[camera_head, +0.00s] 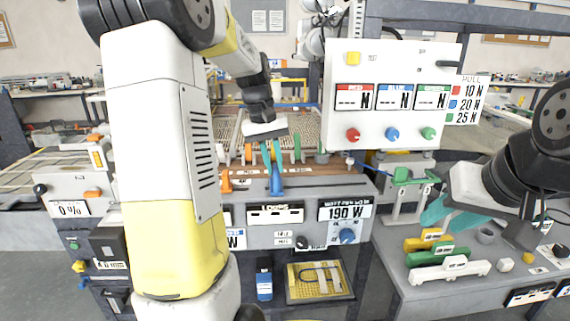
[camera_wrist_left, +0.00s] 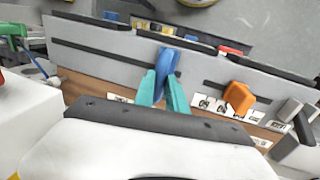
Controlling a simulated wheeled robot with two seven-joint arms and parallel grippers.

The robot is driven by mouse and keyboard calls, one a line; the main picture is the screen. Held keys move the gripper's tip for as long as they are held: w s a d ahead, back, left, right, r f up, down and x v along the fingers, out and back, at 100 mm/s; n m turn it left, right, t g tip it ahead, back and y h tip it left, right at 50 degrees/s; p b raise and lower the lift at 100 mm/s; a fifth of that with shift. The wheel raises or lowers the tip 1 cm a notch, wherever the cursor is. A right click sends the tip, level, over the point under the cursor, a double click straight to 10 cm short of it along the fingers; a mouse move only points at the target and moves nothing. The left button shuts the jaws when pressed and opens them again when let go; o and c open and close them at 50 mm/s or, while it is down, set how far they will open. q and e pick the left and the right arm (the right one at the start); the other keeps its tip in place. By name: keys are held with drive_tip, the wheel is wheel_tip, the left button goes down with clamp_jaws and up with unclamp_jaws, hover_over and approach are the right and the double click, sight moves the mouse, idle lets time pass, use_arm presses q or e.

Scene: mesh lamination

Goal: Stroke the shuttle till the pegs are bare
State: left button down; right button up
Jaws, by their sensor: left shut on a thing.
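My left gripper (camera_wrist_left: 163,92) has teal fingers closed on a blue upright piece (camera_wrist_left: 167,64) in the left wrist view. In the head view, this gripper (camera_head: 272,156) reaches down to the blue piece (camera_head: 276,184) on the machine's front ledge. An orange piece (camera_head: 226,182) stands to its left. Yellow, green and white labelled bars (camera_head: 450,268) lie on the right table; I cannot tell which thing is the shuttle. Pegs cannot be made out clearly. My right gripper (camera_head: 447,215) hangs over the right table, its teal fingers partly visible and their gap unclear.
The machine's front panel (camera_head: 300,236) carries a LOOPS display and a 190 W readout. A white panel (camera_head: 390,70) with red, blue and green knobs stands behind right. Orange and green discs (camera_head: 297,148) stand behind the ledge. The grey right table (camera_head: 420,297) has free room in front.

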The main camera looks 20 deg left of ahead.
use_arm(q)
drive_tip(key=w+d, duration=0.1)
drive_tip(key=d, duration=0.3)
drive_tip(key=w+d, duration=0.2)
drive_tip(key=d, duration=0.2)
drive_tip(key=w+d, duration=0.2)
drive_tip(key=d, duration=0.3)
drive_tip(key=shift+d+r, duration=0.1)
drive_tip(key=c, duration=1.4)
unclamp_jaws()
drive_tip(key=shift+o, duration=0.2)
wheel_tip(320, 180, up, 8)
drive_tip(key=a, duration=0.1)
drive_tip(key=shift+s+a+f, duration=0.2)
drive_tip(key=shift+s+a, duration=0.05)
drive_tip(key=shift+s, duration=0.05)
